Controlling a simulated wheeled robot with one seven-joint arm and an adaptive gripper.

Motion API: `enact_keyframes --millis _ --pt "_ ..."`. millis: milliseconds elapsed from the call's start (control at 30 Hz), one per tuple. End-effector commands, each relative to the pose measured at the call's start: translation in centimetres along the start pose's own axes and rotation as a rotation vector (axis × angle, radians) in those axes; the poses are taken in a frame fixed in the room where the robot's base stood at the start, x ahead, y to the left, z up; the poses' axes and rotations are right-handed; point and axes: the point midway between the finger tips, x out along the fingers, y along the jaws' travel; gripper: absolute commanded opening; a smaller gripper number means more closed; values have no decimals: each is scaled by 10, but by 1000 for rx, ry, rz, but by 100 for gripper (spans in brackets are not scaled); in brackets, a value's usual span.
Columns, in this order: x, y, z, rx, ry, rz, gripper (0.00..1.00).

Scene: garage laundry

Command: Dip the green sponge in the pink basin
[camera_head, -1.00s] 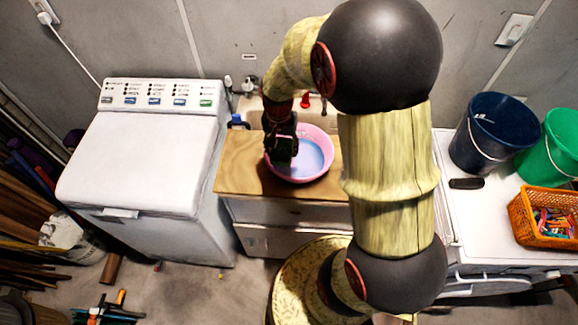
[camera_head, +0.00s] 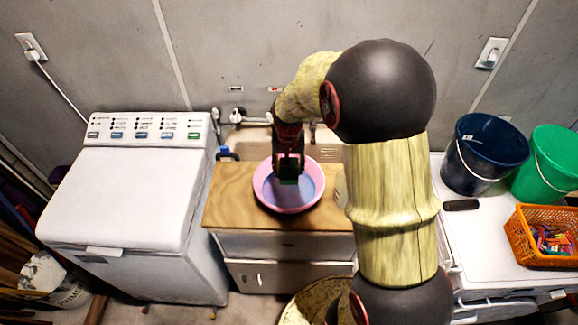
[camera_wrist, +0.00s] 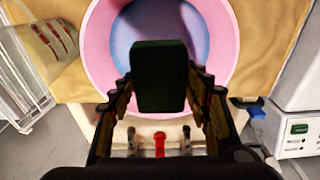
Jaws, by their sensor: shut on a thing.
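The pink basin (camera_head: 313,199) sits on the wooden counter top and holds bluish liquid. In the wrist view the basin (camera_wrist: 97,42) fills the top middle. My gripper (camera_head: 289,166) is over the basin, pointing down. It is shut on the green sponge (camera_head: 288,181), which looks very dark. In the wrist view the sponge (camera_wrist: 159,76) sits between the fingers of my gripper (camera_wrist: 160,92), in front of the basin's blue inside. I cannot tell whether the sponge touches the liquid.
The wooden counter (camera_head: 228,205) stands between a white washing machine (camera_head: 122,195) and a white surface at right. That surface bears a dark blue bucket (camera_head: 484,155), a green bucket (camera_head: 548,165) and an orange basket (camera_head: 522,242). A tap and sink lie behind the basin.

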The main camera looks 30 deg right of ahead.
Motion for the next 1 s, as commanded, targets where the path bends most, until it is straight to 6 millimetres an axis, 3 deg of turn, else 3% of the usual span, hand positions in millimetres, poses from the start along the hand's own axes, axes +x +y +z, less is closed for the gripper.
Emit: enact_keyframes --millis 1000 --pt "90 0 11 0 -1 0 28"
